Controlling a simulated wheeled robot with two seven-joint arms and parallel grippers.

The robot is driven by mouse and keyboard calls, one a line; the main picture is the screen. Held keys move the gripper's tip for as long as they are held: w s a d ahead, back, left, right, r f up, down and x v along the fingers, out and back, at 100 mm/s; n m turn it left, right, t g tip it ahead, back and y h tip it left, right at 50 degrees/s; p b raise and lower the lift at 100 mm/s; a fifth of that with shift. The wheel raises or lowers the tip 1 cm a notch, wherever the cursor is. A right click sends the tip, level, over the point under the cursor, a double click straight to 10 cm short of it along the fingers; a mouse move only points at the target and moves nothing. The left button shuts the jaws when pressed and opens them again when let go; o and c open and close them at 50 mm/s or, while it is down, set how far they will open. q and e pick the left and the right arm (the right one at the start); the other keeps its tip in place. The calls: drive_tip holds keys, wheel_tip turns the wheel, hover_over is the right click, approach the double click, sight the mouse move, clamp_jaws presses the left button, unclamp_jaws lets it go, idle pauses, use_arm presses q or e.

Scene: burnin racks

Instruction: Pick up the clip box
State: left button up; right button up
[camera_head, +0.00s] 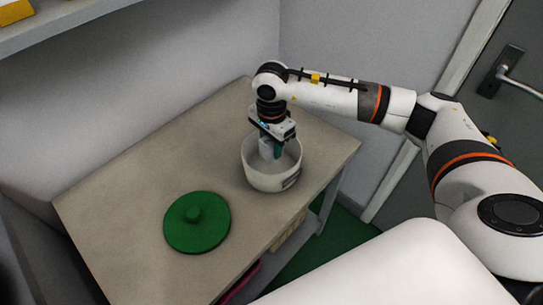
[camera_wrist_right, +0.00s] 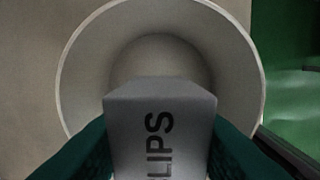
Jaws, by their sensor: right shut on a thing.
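The clip box (camera_wrist_right: 160,125) is a grey box with dark lettering reading "LIPS", the rest cut off. My right gripper (camera_head: 267,150) reaches down over the white round pot (camera_head: 272,183) in the head view. In the right wrist view its green fingers (camera_wrist_right: 160,155) are shut on the clip box from both sides. The box is over the pot's opening (camera_wrist_right: 75,75); I cannot tell whether it touches the pot's bottom. In the head view the box is mostly hidden by the gripper and the pot's rim. My left gripper is not in view.
The pot stands on a beige table (camera_head: 130,215) near its right edge. A green round lid with a knob (camera_head: 196,230) lies at the front left of the pot. The table's back left is clear. A shelf (camera_head: 60,25) juts out at the upper left, and a door handle (camera_head: 510,72) is at right.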

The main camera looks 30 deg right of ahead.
wheel_tip(320, 180, up, 4)
drive_tip(key=shift+f, duration=0.15)
drive_tip(key=shift+r+p, duration=1.8)
drive_tip(key=shift+r, duration=0.05)
